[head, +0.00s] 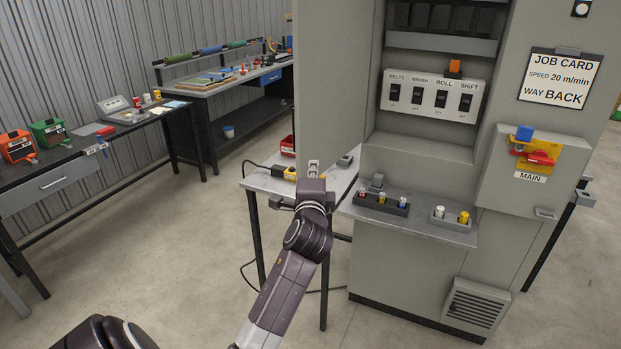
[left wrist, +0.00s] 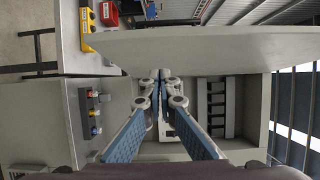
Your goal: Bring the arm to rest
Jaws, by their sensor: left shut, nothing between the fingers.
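My left arm reaches up from the bottom of the head view. Its gripper (head: 313,170) is in front of the grey cabinet's open door panel (head: 330,90), above the small side table. In the left wrist view the blue-padded fingers of the left gripper (left wrist: 160,78) come together, shut and empty. The cabinet interior lies beyond them. I cannot tell whether the fingertips touch anything. My right gripper is in neither view.
The cabinet has a switch panel (head: 434,96), a shelf (head: 410,222) with small fuse-like parts, and a main switch (head: 538,157). A side table (head: 262,183) with a yellow power strip stands close to the arm. Workbenches line the left wall; the floor between is clear.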

